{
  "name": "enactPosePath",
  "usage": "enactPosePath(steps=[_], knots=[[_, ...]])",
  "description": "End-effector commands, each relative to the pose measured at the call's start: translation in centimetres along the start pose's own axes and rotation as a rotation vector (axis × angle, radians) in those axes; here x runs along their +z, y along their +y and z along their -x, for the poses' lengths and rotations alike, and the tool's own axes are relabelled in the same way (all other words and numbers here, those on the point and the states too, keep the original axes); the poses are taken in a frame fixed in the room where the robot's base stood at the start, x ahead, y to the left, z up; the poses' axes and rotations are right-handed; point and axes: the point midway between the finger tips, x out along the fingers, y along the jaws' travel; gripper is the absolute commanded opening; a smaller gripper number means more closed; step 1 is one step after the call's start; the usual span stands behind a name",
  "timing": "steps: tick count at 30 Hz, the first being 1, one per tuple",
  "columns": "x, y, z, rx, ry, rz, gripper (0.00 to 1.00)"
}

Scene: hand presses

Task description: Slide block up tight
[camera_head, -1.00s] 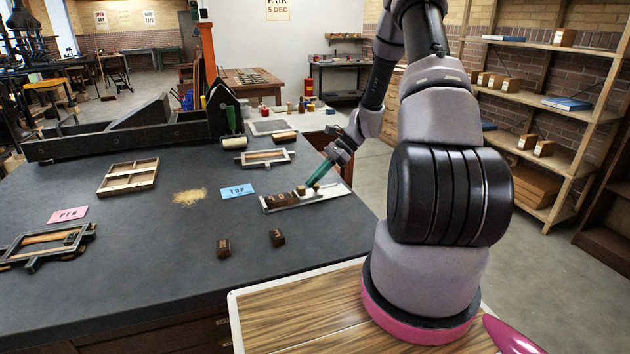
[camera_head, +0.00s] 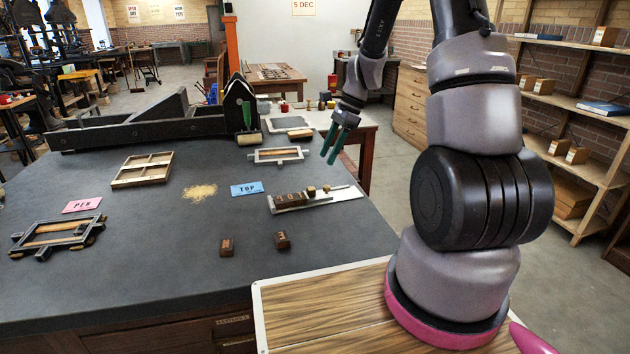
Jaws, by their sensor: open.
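A metal composing stick (camera_head: 342,195) lies on the dark table, right of the blue TOP card (camera_head: 247,188). Several dark wooden type blocks (camera_head: 291,198) stand in a row at its left part. A small block with a light brown top (camera_head: 311,190) stands just right of the row; I cannot tell whether it touches the last block. Another small light piece (camera_head: 327,188) is a little further right. My gripper (camera_head: 331,158) is open and empty, raised above the stick, with its green fingers pointing down. Two loose dark type blocks lie in front, one left (camera_head: 227,247) and one right (camera_head: 281,240).
A metal frame (camera_head: 277,155) lies behind the stick. A wooden compartment tray (camera_head: 142,169), a sawdust-like pile (camera_head: 200,191), a pink card (camera_head: 82,205) and another frame (camera_head: 57,235) are to the left. A black press (camera_head: 150,125) spans the back. The table's front middle is mostly clear.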

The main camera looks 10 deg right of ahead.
Motion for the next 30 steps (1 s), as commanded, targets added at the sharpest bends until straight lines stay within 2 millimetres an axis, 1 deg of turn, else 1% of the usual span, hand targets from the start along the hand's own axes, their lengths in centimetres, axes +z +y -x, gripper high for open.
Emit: enactPosePath(steps=[1,5,8,15,18,21,25,30], knots=[[0.5,0.1,0.1,-0.008,0.022,0.004,0.57],[0.6,0.1,-0.6,-0.015,0.039,-0.002,0.57],[0.5,0.1,-2.1,-0.012,0.037,-0.004,0.57],[0.3,0.1,-6.8,-0.011,0.035,-0.003,0.57],[0.2,0.0,-8.4,-0.012,0.036,-0.003,0.57],[0.2,0.0,-9.6,-0.013,0.036,-0.002,0.57],[0.2,-0.1,-10.4,-0.015,0.036,-0.002,0.57],[0.2,-0.1,-10.7,-0.015,0.036,-0.002,0.57]])
